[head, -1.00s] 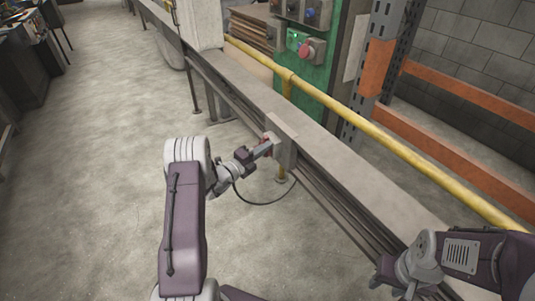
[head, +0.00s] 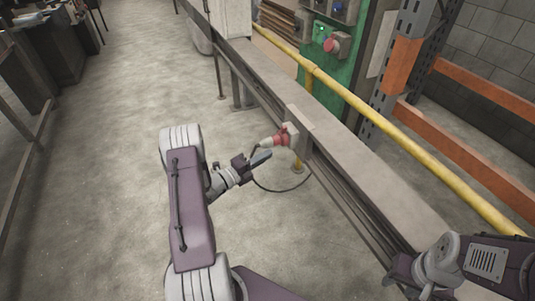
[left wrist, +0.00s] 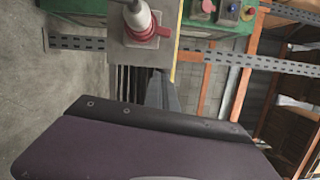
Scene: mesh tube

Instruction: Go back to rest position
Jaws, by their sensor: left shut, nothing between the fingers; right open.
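My left gripper (head: 261,157) is shut and empty, held out in front of the long beam. In the head view its fingertips are just left of and below a red and white plug (head: 276,140), with a gap that is hard to judge. The plug sits at a grey box on the beam's side; it also shows at the top of the left wrist view (left wrist: 143,25). The grey fingers show in the left wrist view (left wrist: 163,95) with nothing between them. My right arm is at the lower right; its fingers do not show.
The long grey beam (head: 350,165) runs diagonally past both arms, with a yellow rail (head: 400,132) behind it. A dark cable (head: 283,190) loops below the plug. Concrete floor (head: 110,190) is open to the left.

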